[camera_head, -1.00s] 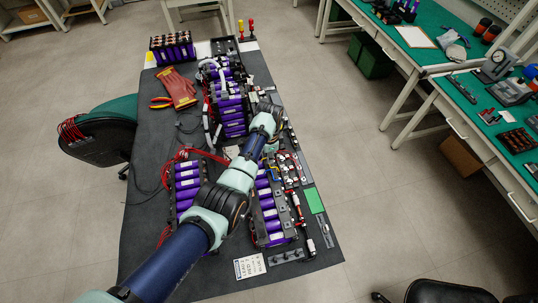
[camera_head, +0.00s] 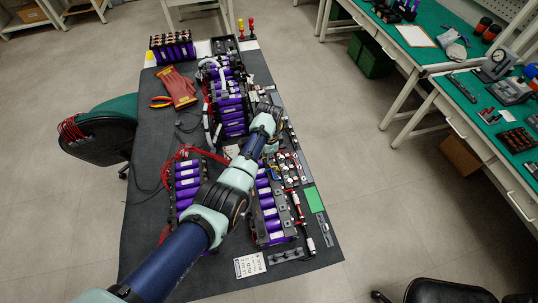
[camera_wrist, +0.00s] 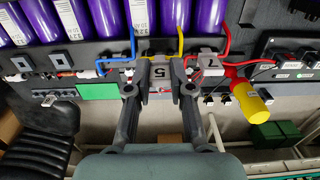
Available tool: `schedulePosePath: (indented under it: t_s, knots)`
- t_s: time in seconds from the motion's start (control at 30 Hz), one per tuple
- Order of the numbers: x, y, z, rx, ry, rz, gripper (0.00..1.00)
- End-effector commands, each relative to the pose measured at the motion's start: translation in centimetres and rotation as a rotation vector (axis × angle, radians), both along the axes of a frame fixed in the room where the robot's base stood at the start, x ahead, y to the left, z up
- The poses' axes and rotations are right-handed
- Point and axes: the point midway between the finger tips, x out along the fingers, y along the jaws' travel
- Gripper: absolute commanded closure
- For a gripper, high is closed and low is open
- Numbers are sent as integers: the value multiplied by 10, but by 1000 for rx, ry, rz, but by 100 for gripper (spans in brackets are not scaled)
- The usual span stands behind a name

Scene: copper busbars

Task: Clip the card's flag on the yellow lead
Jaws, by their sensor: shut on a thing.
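My gripper (camera_wrist: 162,77) is shut on a grey flag (camera_wrist: 160,85) marked 5, seen between its fingers in the wrist view. The yellow lead (camera_wrist: 180,42) comes down from the purple cells just behind the right finger. Its lower end meets the flag area, but the fingers hide whether the flag is around it. The white card (camera_head: 250,265) lies at the near end of the bench mat; its print is too small to read surely. In the head view my arm hides the fingertips.
A blue lead (camera_wrist: 131,42) runs close left of the fingers. A red lead (camera_wrist: 226,40) with a grey flag marked 7 (camera_wrist: 209,66) is close right. A green plate (camera_wrist: 97,91) lies left.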

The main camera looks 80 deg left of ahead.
Motion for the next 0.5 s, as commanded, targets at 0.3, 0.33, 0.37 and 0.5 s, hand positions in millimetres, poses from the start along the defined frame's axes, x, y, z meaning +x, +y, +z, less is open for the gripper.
schedulePosePath:
  t_s: [0.3,0.33,0.37,0.5]
  knots:
    - [0,0,-4,0,0,0,89]
    - [0,0,-4,0,0,0,89]
    - [0,0,-4,0,0,0,89]
    - [0,0,-6,0,0,0,89]
